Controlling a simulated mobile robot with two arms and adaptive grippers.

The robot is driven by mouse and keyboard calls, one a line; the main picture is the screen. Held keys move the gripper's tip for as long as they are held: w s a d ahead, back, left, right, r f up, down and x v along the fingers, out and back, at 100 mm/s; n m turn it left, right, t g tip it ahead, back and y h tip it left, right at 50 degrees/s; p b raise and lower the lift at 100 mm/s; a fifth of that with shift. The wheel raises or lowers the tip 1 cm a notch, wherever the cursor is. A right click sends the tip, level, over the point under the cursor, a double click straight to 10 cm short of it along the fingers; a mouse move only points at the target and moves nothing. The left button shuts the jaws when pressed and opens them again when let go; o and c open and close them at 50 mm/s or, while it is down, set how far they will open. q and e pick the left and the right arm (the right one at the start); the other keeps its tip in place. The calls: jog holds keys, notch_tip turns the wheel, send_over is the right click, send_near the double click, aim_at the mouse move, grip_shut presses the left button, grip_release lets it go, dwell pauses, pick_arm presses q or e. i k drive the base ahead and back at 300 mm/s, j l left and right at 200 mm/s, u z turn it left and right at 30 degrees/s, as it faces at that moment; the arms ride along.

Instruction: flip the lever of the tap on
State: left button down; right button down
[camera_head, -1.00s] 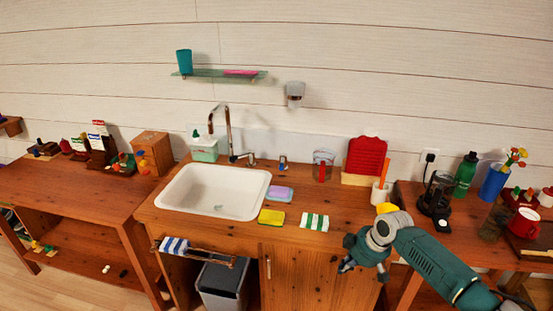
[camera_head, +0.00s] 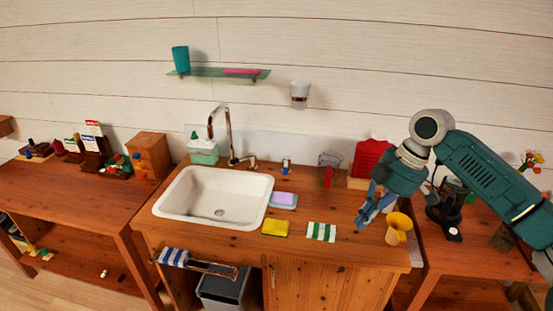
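The tap (camera_head: 229,135) is a tall metal spout behind the white sink (camera_head: 168,211), bending over the basin. A small metal lever (camera_head: 252,162) stands on the counter just right of the spout's base. Its exact tilt is too small to tell. My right gripper (camera_head: 366,217) points downward over the right part of the counter, well to the right of the lever and apart from it. Its fingers look spread, with nothing seen between them. My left gripper is not in view.
A soap dispenser (camera_head: 203,151) stands left of the spout. A purple sponge (camera_head: 284,198), yellow sponge (camera_head: 275,228) and striped cloth (camera_head: 321,232) lie right of the sink. A yellow funnel (camera_head: 399,227) is beside my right gripper. A glass shelf (camera_head: 215,73) hangs above.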

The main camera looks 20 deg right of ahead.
aim_at(286, 159)
jog(key=i, duration=1.7)
